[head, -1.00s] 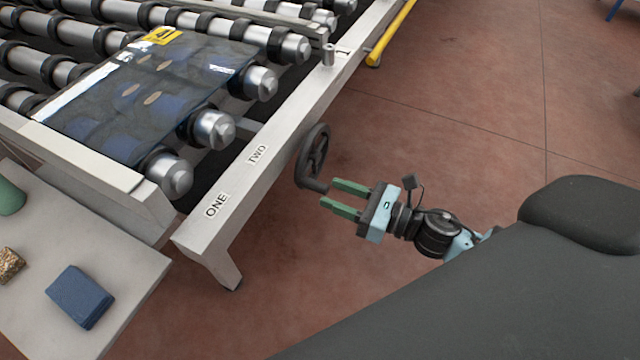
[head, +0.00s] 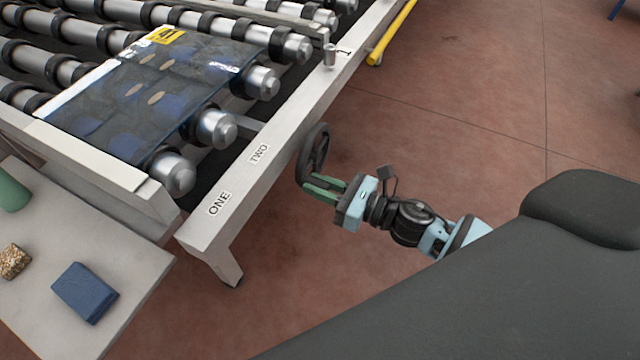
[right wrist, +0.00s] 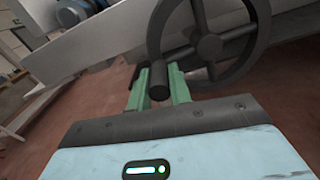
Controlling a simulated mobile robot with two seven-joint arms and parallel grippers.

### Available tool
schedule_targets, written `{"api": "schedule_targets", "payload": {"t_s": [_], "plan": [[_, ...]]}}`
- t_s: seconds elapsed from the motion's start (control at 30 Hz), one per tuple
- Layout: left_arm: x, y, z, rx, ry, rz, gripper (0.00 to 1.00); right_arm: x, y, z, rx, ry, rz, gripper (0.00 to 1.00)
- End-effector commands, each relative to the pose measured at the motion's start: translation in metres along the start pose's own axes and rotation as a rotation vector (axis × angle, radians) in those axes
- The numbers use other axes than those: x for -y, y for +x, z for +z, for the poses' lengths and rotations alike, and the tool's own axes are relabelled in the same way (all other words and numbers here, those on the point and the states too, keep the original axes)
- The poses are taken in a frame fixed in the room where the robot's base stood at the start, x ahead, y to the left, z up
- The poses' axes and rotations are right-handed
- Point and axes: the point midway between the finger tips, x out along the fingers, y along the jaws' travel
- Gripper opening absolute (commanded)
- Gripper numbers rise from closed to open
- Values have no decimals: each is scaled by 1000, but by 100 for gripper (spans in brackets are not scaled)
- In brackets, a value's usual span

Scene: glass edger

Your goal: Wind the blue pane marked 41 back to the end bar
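The blue pane marked 41 (head: 150,92) lies flat on the rollers at the front of the conveyor, its yellow label at the far edge. A dark handwheel (head: 316,155) with a crank handle sits on the side rail beside the words ONE and TWO. It also fills the top of the right wrist view (right wrist: 215,42). My right gripper (head: 322,190) is at the wheel's lower part. In the right wrist view its green fingers (right wrist: 158,88) are apart, one on each side of the handle (right wrist: 158,80); I see no clear grip. My left gripper is not in view.
A pale side table (head: 110,250) at the lower left holds a blue block (head: 85,292), a speckled block (head: 14,261) and a green object (head: 10,192). A metal post (head: 329,55) stands on the rail.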

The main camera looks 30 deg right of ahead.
Motion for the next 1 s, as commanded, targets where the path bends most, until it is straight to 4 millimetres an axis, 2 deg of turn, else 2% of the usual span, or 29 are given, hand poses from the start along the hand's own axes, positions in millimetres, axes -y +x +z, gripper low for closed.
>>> {"api": "schedule_targets", "payload": {"t_s": [0.37,0.57,1.0], "plan": [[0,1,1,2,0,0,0,0,0,-1,-1,-6,1,0],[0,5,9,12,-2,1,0,1,-1,-6,-2,-59,0,0],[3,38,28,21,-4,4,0,11,-1,-30,-3,-405,1,0]]}}
